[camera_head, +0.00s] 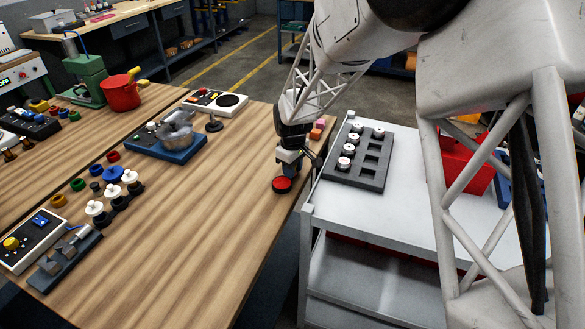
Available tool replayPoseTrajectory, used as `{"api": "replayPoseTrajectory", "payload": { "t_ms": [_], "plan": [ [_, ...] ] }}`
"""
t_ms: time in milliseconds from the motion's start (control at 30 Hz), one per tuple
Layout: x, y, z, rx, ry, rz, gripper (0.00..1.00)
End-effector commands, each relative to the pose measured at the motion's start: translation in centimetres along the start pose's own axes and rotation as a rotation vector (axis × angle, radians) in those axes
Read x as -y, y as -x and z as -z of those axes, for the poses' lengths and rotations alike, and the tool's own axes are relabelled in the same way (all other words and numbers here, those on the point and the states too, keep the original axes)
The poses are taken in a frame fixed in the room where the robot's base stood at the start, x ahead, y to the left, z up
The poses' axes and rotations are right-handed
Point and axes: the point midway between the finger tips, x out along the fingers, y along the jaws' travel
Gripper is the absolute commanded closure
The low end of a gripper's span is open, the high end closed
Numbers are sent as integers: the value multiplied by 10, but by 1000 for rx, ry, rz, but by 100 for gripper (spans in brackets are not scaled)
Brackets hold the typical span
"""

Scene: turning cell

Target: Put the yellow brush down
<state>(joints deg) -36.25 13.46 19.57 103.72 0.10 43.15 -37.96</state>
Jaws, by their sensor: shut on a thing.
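My gripper (286,168) points down over the right edge of the wooden bench (225,215), close to the grey cart. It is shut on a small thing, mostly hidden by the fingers. A red round disc with a dark rim (283,184) shows directly below the fingertips. I cannot tell whether the disc is part of the held thing or lies on the bench. I cannot make out a yellow brush anywhere in this view.
A grey cart (417,211) right of the bench bears a dark slotted tray (371,178) with several white-topped pieces. Pink and orange blocks (317,129) lie behind my gripper. A blue-based fixture (178,149) and coloured rings (112,174) stand left. The bench's near middle is clear.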

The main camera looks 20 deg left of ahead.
Motion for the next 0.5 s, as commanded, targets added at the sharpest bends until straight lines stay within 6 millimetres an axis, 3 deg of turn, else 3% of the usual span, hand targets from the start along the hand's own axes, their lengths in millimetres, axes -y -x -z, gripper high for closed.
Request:
{"api": "replayPoseTrajectory", "payload": {
  "t_ms": [133,167,233,500],
  "plan": [
    [0,-3,0,0,0,0,97],
    [0,-3,0,0,0,0,70],
    [0,-3,0,0,0,0,61],
    [0,-2,0,0,0,0,61]
  ]
}}
